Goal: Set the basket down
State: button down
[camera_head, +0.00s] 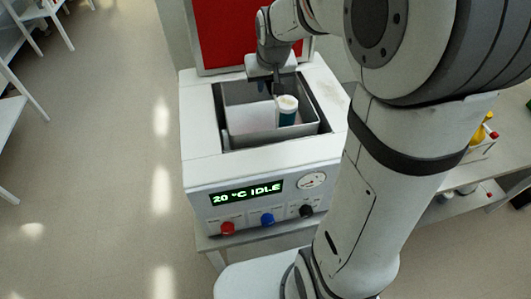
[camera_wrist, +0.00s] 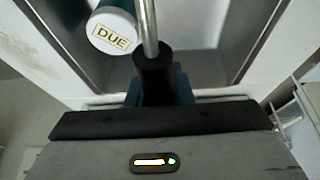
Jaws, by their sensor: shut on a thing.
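The basket (camera_head: 275,137) appears as a grey open-topped box within the opening of the white bath unit (camera_head: 200,150) in the head view. A jar with a pale lid and a teal body (camera_head: 287,112) stands in it. My gripper (camera_head: 272,86) is over the basket's back part. It is shut on the black grip (camera_wrist: 153,75) of a metal handle rod (camera_wrist: 148,25). Whether the basket's underside touches the bath floor is hidden.
The unit's front panel has a display (camera_head: 247,190) reading "20 °C IDLE", with a red knob (camera_head: 227,228), a blue knob (camera_head: 267,219) and a gauge (camera_head: 312,181). A red panel (camera_head: 225,30) stands behind. Open floor (camera_head: 110,150) lies left; a bench (camera_head: 460,203) is right.

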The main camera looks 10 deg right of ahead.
aim_at(265, 121)
notch_tip(265, 121, down, 12)
jog(key=shift+a+r+p, duration=0.1)
jog(key=shift+r+p, duration=0.15)
jog(key=shift+p, duration=0.25)
jog(key=shift+s, duration=0.1)
jog(key=c, duration=1.8)
grip_release()
jog(key=shift+f, duration=0.15)
jog(key=o, duration=0.5)
